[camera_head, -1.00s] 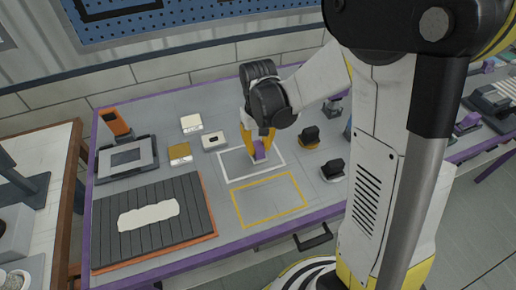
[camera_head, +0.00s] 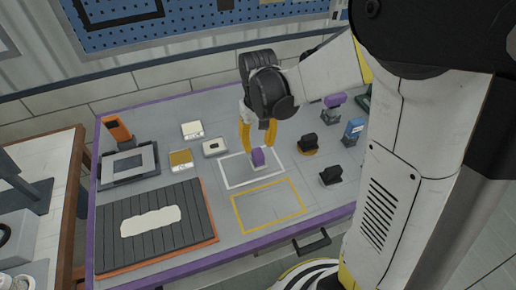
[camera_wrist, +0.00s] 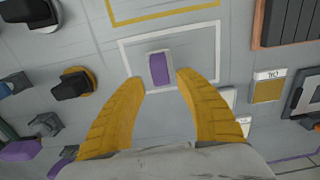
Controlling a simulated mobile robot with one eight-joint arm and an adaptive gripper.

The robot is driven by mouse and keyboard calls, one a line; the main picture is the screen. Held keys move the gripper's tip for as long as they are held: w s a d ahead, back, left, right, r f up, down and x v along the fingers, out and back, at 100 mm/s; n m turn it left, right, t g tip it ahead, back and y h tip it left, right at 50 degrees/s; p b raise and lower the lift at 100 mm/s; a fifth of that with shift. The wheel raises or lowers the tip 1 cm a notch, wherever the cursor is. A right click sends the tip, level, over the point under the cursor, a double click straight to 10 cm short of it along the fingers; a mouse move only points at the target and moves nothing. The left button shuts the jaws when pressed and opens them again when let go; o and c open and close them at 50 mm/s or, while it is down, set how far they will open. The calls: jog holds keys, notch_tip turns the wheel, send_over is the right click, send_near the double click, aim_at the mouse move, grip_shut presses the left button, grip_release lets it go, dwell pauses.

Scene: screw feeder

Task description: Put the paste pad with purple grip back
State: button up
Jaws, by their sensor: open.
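The paste pad with purple grip (camera_head: 258,157) sits inside the white outlined rectangle (camera_head: 224,180) on the grey bench top. In the wrist view the purple grip (camera_wrist: 160,69) shows upright in the picture, with the white outline around it. My gripper (camera_head: 258,146) has yellow fingers spread apart and is just above and behind the pad. In the wrist view my open gripper (camera_wrist: 157,78) has one fingertip on each side of the pad's lower end, with nothing held.
A yellow outlined rectangle (camera_head: 236,210) lies empty in front. Black-handled pads (camera_head: 308,143) and (camera_head: 331,173) stand to the right, with a blue-topped item (camera_head: 353,130) beyond. A slatted dark board (camera_head: 190,205) with a white patch lies left. Small boxes (camera_head: 192,130) stand behind it.

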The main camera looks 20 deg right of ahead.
aim_at(258, 152)
notch_tip(258, 152, up, 7)
jog(key=p, duration=0.2)
jog(key=s+r+t, duration=0.7)
jog(key=s+r, duration=0.1)
jog(key=s, duration=0.4)
jog(key=shift+s, duration=0.35)
